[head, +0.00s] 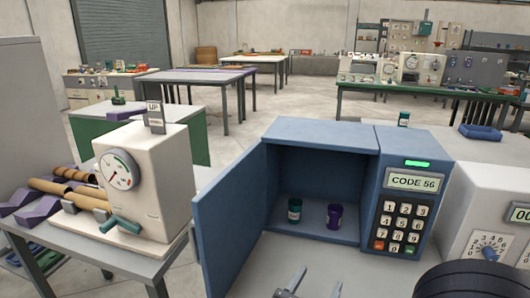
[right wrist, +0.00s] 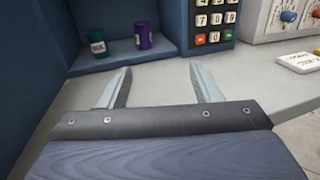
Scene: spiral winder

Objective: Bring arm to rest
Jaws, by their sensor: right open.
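My right gripper (head: 312,287) shows at the bottom of the head view, just in front of the open blue cabinet. In the right wrist view its two fingers (right wrist: 160,88) are spread wide with nothing between them. The fingertips are over the grey table top, short of the cabinet's opening. My right arm shows dark at the lower right of the head view. My left gripper is not in the frames.
The blue cabinet (head: 320,133) stands open, its door (head: 232,215) swung left. Inside stand a green jar (head: 294,210) and a purple jar (head: 334,216). A keypad (head: 402,222) reads CODE 56. A dial machine (head: 150,175) stands left; a knob box (head: 485,215) stands right.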

